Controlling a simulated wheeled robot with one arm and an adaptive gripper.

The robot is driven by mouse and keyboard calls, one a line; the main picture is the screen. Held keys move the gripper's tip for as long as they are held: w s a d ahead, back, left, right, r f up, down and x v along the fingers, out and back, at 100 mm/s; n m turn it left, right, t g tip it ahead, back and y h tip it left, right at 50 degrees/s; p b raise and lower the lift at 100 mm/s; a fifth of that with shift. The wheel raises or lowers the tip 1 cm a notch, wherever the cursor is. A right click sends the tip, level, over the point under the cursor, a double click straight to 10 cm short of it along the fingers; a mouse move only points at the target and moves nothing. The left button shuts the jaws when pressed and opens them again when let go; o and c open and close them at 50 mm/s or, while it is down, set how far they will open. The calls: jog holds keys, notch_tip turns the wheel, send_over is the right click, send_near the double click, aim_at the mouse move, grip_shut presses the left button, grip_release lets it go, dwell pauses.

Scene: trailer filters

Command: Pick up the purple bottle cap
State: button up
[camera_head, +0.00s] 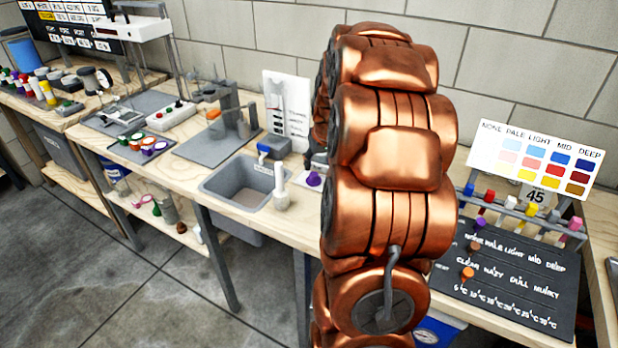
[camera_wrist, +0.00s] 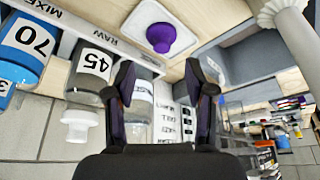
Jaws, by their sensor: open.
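In the head view a purple piece (camera_head: 314,180) shows just left of my arm, right of the sink. My gripper (camera_wrist: 163,78) is open, its two dark fingers apart with nothing held between them. In the wrist picture the purple piece lies beyond the fingertips, above the gap between them. Another purple cap (camera_head: 147,151) sits in the small dark tray at the left.
Bottles marked 70 (camera_wrist: 30,42) and 45 (camera_wrist: 92,66) and a clear bottle (camera_wrist: 139,105) stand close by the fingers. A dark marked board (camera_head: 505,270) lies right.

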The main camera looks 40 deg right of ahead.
aim_at(314, 174)
jog(key=shift+p+x, duration=0.35)
jog(key=shift+x, duration=1.2)
jog(key=shift+w+p+x, duration=0.2)
jog(key=shift+p+x, duration=0.1)
jog(key=shift+x, duration=0.85)
jog(key=shift+w+p+x, duration=0.15)
jog(key=shift+p+x, duration=0.1)
jog(key=shift+x, duration=0.9)
jog(key=shift+r, duration=0.15)
jog(key=shift+c, duration=0.4)
jog(key=c, duration=0.8)
